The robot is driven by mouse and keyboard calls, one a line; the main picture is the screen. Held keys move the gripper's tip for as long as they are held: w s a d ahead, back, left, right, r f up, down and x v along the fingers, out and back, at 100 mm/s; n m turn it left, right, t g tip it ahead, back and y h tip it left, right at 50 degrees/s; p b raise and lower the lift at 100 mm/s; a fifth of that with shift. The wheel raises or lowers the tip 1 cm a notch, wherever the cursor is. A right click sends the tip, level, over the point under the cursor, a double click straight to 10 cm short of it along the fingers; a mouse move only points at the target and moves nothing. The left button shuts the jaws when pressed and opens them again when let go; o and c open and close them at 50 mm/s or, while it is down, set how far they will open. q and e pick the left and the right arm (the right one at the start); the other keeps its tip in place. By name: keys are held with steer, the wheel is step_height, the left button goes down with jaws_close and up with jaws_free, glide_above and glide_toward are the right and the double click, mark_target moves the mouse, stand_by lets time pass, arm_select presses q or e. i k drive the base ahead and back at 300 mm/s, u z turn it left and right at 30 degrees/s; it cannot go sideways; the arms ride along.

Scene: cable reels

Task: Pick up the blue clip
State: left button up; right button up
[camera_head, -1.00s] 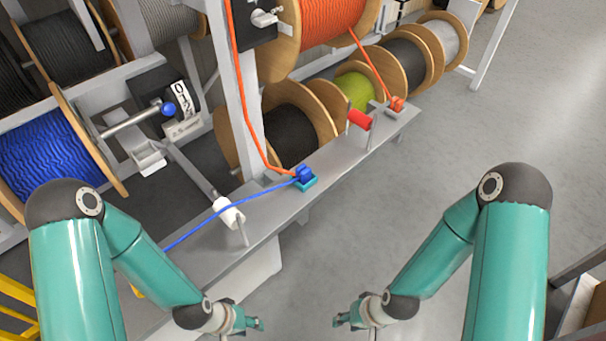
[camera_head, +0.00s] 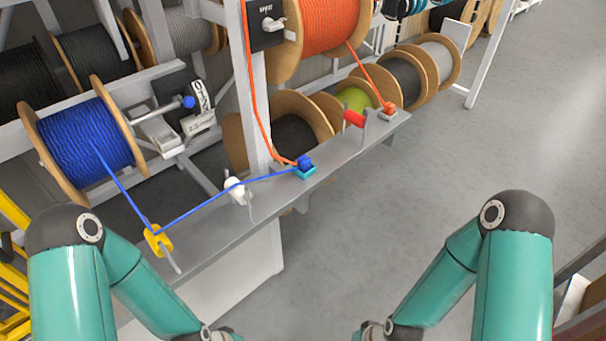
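The blue clip (camera_head: 305,162) sits in a light-blue holder (camera_head: 304,173) on the grey shelf, at mid-picture. A blue cable runs to it from the left and an orange cable comes down to it from above. My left gripper (camera_head: 228,335) is cut off by the bottom edge, far below the clip. My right gripper (camera_head: 362,335) is also mostly cut off at the bottom edge, below and right of the clip. Neither is near the clip. The fingers of both are too hidden to tell open from shut.
The blue cable passes a white guide (camera_head: 235,188) and a yellow guide (camera_head: 158,240) from the blue reel (camera_head: 82,145). A red roller (camera_head: 354,118) and an orange clip (camera_head: 389,107) stand farther along the shelf (camera_head: 215,222). Open floor (camera_head: 450,165) lies right.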

mark_target(306, 163)
steer(key=u, duration=0.25)
steer(key=i, duration=0.2)
steer(key=u, duration=2.5)
steer(key=k, duration=1.65)
steer(key=z, duration=1.45)
steer(key=i, duration=1)
steer(key=z, duration=0.1)
